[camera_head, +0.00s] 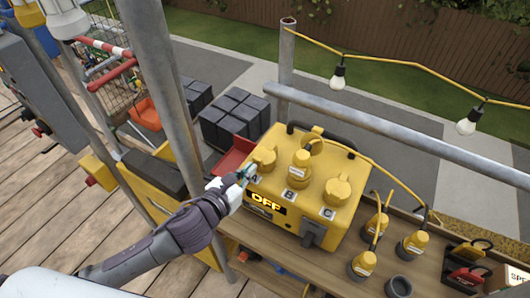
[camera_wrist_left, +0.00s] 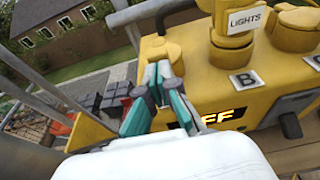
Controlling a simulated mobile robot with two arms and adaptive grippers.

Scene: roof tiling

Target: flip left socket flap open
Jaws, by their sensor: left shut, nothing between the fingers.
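A yellow power box (camera_head: 284,216) stands on a wooden bench with an OFF display (camera_head: 266,203) and several sockets on top. The left socket (camera_head: 264,157), by label A, has a yellow round flap; I cannot tell clearly whether it is raised. My left gripper (camera_head: 247,172) is shut and empty, its fingertips close to the left socket's near side. In the left wrist view the shut fingers (camera_wrist_left: 157,72) are in front of the left socket and partly hide it. A plug tagged LIGHTS (camera_head: 301,163) sits in the middle socket. The right socket (camera_head: 337,191) has a yellow cap. My right gripper is out of view.
Loose yellow plugs (camera_head: 412,243) and a grey cup (camera_head: 398,286) stand on the bench (camera_head: 330,272) to the right. A red tray (camera_head: 234,157) lies behind my left gripper. Metal poles (camera_head: 160,90) rise near my left arm, and a yellow cable arches over the box.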

